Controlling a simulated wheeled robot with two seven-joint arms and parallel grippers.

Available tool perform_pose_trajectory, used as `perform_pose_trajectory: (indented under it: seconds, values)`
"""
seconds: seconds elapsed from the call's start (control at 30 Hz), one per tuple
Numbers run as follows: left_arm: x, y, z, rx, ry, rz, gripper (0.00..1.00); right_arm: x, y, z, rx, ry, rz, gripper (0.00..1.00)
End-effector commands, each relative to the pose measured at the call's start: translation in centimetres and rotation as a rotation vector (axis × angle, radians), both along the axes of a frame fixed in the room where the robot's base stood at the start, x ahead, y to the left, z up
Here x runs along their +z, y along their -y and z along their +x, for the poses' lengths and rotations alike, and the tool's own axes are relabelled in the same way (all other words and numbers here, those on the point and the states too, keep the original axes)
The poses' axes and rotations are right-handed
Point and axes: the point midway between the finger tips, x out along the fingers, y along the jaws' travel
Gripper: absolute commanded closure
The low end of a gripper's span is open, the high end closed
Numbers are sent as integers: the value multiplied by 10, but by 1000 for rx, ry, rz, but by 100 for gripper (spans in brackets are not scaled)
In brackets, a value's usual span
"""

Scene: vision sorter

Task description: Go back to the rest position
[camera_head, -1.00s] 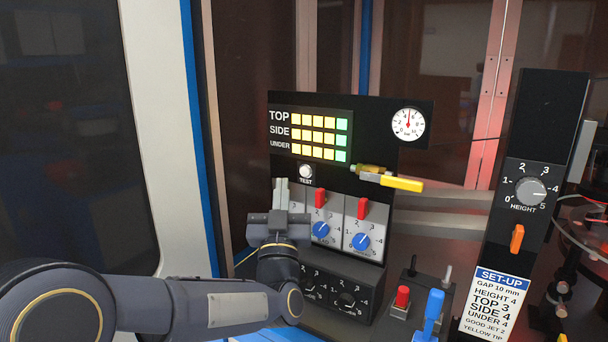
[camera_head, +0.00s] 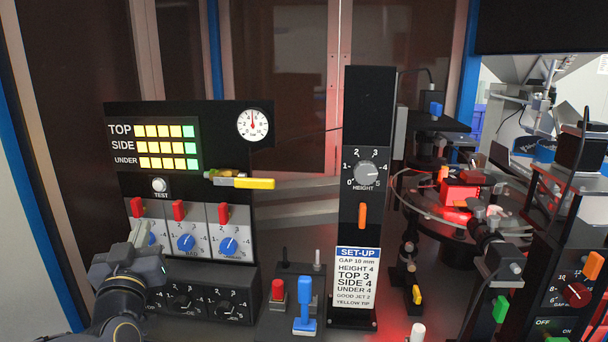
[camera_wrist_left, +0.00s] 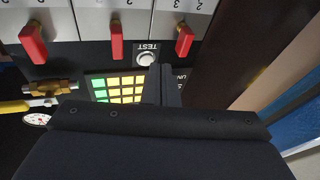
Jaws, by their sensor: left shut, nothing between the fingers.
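My left gripper (camera_head: 140,232) is shut and empty in front of the left part of the black control panel (camera_head: 190,110). Its fingers point up and partly cover the leftmost blue dial (camera_head: 152,239). The round TEST button (camera_head: 160,185) is above and slightly right of the fingertips, apart from them in the head view. In the left wrist view the closed fingers (camera_wrist_left: 161,85) show beside the TEST button (camera_wrist_left: 147,59) and overlap the lit yellow and green grid (camera_wrist_left: 118,86). I do not see my right gripper.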

Motion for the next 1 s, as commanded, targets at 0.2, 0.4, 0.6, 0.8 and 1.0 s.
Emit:
perform_pose_trajectory:
  seconds: [0.2, 0.4, 0.6, 0.8, 1.0]
  values:
    - [-61, 37, -57, -273, -407, -199, 100, 11, 0, 0, 0, 0, 0, 36]
    - [-125, 78, -148, -427, -821, -326, 100, 18, 0, 0, 0, 0, 0, 36]
    - [-170, 99, -232, -456, -1152, -398, 100, 22, 0, 0, 0, 0, 0, 36]
    - [-186, 104, -266, -448, -1282, -423, 100, 23, 0, 0, 0, 0, 0, 36]
    - [-186, 104, -266, -448, -1282, -423, 100, 23, 0, 0, 0, 0, 0, 36]
